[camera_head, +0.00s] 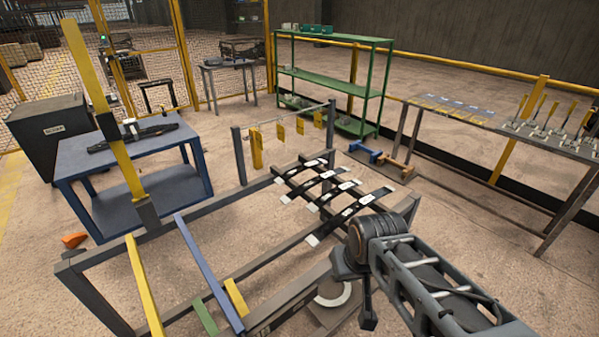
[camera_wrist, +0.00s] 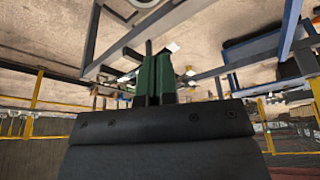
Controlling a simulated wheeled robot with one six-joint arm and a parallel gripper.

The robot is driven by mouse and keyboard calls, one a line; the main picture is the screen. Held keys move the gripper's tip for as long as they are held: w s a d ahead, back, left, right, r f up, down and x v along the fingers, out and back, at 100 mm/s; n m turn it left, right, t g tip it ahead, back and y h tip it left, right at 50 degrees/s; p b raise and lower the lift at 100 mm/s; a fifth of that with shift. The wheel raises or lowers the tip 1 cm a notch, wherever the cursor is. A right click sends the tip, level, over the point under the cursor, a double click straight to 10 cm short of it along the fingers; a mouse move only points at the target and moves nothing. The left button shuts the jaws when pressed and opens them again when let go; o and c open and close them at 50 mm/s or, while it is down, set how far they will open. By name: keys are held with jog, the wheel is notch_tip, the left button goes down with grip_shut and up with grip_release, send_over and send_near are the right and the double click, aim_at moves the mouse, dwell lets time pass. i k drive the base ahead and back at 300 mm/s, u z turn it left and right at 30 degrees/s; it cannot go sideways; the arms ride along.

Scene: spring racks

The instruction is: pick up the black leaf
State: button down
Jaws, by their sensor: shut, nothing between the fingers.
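Several black leaves (camera_head: 336,196) with white ends lie crossed on the grey rack frame, at the middle of the head view. Another black leaf-shaped piece (camera_head: 133,138) lies on the blue table at the left. I cannot tell which one the task names. My gripper (camera_wrist: 156,60) shows in the wrist view as two green fingers, shut together with nothing between them. Its fingers are not clear in the head view, where my arm is in front of and right of the rack. Dark and white pieces behind the fingers in the wrist view are too small to tell apart.
The blue table (camera_head: 168,190) stands left of the rack frame (camera_head: 215,200). A yellow upright (camera_head: 100,95) rises between them. A green shelf (camera_head: 335,82) stands behind. A long bench (camera_head: 510,128) with parts is at the right. Open floor lies between rack and bench.

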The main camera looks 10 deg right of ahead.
aim_at(302, 169)
jog(key=z, duration=1.85)
jog(key=i, duration=4.45)
jog(key=u, duration=3)
jog(key=i, duration=3.25)
